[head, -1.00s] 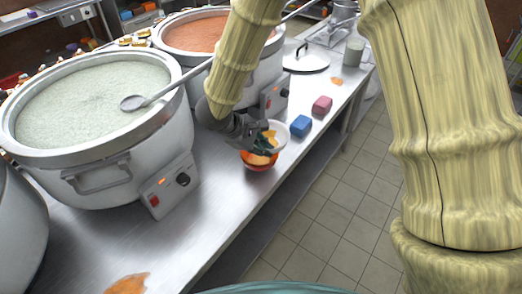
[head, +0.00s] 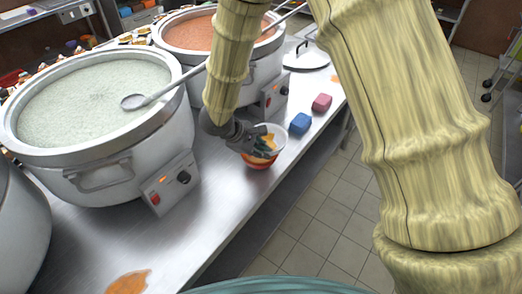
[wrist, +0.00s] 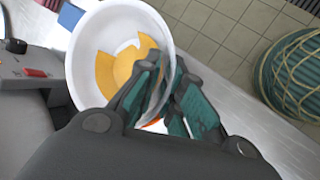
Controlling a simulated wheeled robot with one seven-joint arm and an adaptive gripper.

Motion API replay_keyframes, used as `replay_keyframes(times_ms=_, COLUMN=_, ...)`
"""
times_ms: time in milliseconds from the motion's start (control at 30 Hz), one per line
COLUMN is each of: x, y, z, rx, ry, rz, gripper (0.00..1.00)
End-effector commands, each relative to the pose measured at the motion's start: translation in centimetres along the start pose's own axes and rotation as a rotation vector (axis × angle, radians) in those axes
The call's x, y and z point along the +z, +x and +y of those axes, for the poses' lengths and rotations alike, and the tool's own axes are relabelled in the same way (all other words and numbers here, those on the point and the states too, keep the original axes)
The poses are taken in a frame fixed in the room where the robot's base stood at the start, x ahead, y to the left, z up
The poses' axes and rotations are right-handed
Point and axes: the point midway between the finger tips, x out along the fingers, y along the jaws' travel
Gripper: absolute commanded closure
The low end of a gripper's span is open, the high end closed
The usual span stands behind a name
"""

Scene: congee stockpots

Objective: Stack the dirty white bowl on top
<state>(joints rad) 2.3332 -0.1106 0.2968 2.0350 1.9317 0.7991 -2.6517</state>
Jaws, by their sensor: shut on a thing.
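The dirty white bowl (head: 276,134) has orange-yellow stains inside. My gripper (head: 262,146) is shut on its rim. In the wrist view the white bowl (wrist: 84,62) is tilted, with its near wall between the teal fingers of my gripper (wrist: 168,95). An orange-red bowl (head: 259,162) is directly below it at the counter's front edge, mostly hidden in the wrist view. I cannot tell whether the two bowls touch.
A large pot of pale congee (head: 95,175) with a ladle (head: 133,101) stands left, and a pot of reddish congee (head: 190,58) behind. A blue sponge (head: 300,123) and a pink sponge (head: 321,103) lie right of the bowls. An orange spill (head: 128,284) marks the near counter.

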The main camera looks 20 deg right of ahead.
Motion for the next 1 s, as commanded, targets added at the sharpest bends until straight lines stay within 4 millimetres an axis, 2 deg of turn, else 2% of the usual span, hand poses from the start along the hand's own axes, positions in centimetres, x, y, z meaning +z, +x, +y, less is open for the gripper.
replay_keyframes(times_ms=600, x=-0.44, y=0.97, z=-0.54, rx=-0.001, ry=0.001, rz=0.001, gripper=1.00)
replay_keyframes(times_ms=633, x=-0.43, y=0.98, z=-0.55, rx=-0.001, ry=0.001, rz=0.001, gripper=0.87)
replay_keyframes(times_ms=733, x=-0.43, y=0.98, z=-0.54, rx=-0.001, ry=0.000, rz=0.001, gripper=0.69)
replay_keyframes(times_ms=1000, x=-0.41, y=0.97, z=-0.54, rx=0.000, ry=0.000, rz=0.000, gripper=0.69)
